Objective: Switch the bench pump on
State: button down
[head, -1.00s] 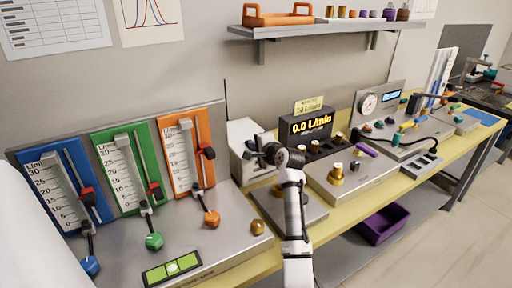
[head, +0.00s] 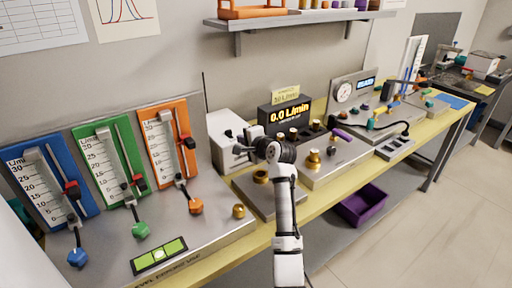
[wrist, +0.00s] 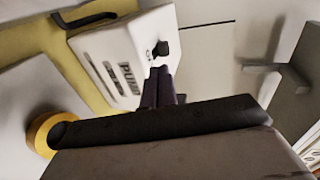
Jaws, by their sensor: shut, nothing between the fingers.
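The bench pump is a white box (head: 222,126) at the back of the bench, left of the black display. In the wrist view its white body (wrist: 108,46) carries the word PUMP and a small black switch (wrist: 160,48) near one edge. My gripper (head: 245,143) is in front of the pump in the head view and hides part of it. In the wrist view the dark fingertips (wrist: 159,76) are together and empty, just short of the switch. I cannot tell whether they touch it. The display (head: 284,115) reads 0.0 L/min.
Blue, green and orange flow meters (head: 166,140) stand to the left. A steel plate with a brass fitting (head: 260,177) lies below my gripper. A block with brass fittings (head: 314,160) is to the right. A shelf (head: 300,19) hangs above. A purple bin (head: 364,205) sits below.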

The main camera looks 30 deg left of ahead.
jog(key=b+v, duration=0.1)
jog(key=v, duration=0.6)
jog(key=shift+f, duration=0.15)
